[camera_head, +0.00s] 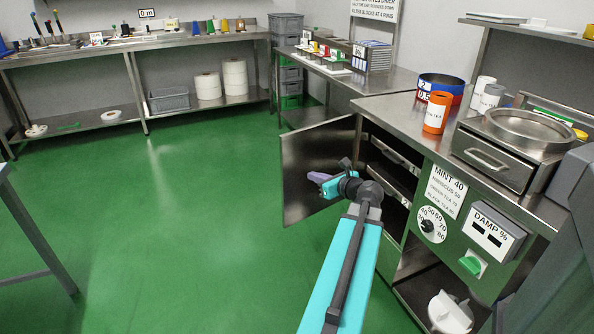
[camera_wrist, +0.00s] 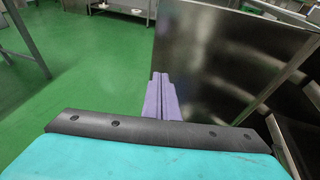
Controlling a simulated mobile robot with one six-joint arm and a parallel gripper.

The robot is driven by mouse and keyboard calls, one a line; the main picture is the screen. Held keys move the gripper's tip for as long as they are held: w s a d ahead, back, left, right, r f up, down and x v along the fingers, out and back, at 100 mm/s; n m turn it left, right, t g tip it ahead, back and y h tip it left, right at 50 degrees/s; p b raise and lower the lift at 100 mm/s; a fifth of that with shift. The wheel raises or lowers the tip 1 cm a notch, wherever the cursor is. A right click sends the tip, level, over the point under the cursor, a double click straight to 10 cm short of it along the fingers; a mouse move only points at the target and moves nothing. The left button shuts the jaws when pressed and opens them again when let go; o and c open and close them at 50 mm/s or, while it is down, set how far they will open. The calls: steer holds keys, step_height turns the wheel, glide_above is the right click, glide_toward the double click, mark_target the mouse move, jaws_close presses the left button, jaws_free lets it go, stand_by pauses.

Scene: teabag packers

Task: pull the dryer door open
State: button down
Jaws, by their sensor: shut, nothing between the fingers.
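The dryer door (camera_head: 309,168) is a dark metal panel, swung wide open to the left of the dryer cabinet (camera_head: 398,186). Its inner shelves show behind it. My gripper (camera_head: 313,176) is in front of the door's face in the head view, with its purple fingers together and empty. In the wrist view the door (camera_wrist: 215,65) fills the right half, and the purple fingers (camera_wrist: 159,80) overlap its left edge. I cannot tell whether the fingers touch the door. The door's handle is not visible.
The cabinet front carries a dial (camera_head: 432,225), a damp meter (camera_head: 492,234) and a green switch (camera_head: 471,263). An orange cup (camera_head: 437,112) and a metal drawer unit (camera_head: 500,160) stand on the counter above. Green floor (camera_head: 190,220) is clear left of the door.

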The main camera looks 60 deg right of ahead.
steer(key=b, duration=0.3)
glide_toward(287, 165)
steer(key=x, duration=0.4)
steer(key=shift+w+d+f, duration=0.1)
steer(key=shift+d+f, duration=0.05)
steer(key=shift+f, duration=0.25)
steer(key=shift+w+d, duration=0.3)
steer(key=shift+w, duration=0.5)
steer(key=shift+r, duration=0.1)
